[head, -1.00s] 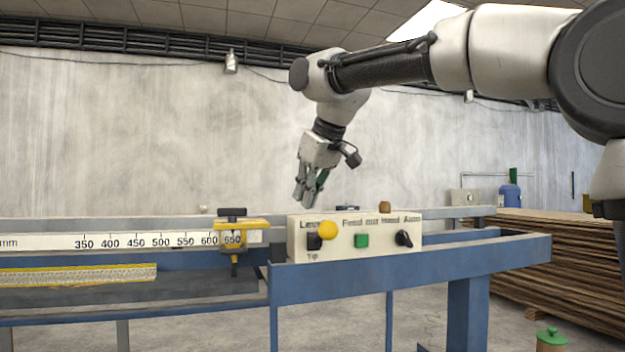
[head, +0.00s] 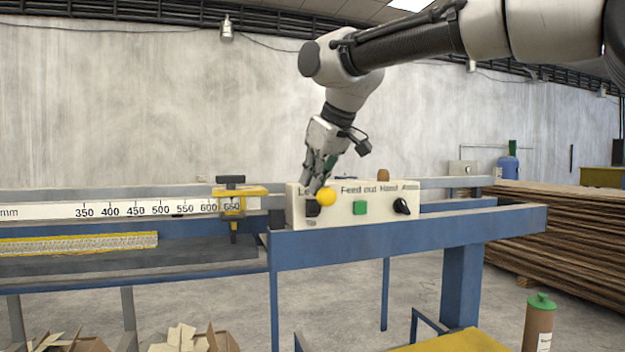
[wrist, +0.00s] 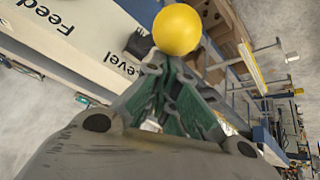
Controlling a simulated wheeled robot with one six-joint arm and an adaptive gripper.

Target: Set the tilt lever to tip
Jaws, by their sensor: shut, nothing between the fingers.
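The tilt lever has a yellow ball knob (head: 326,196) on the front of the white control panel (head: 382,212), at its left end. Its dark base (head: 312,209) sits just left of the knob, between the "Level" and "Tip" labels. My gripper (head: 313,190) is shut and empty, pointing down at the panel's top left, right beside the knob. In the wrist view the yellow knob (wrist: 177,29) shows just beyond my closed fingertips (wrist: 172,66). I cannot tell whether they touch it. The gripper partly covers the "Level" label in the head view.
A green feed-out button (head: 360,208) and a black hand/auto knob (head: 402,206) are on the same panel. A yellow stop (head: 240,200) on the scale rail stands to the left. A blue frame (head: 400,240) runs below. Boards (head: 560,230) are stacked at right.

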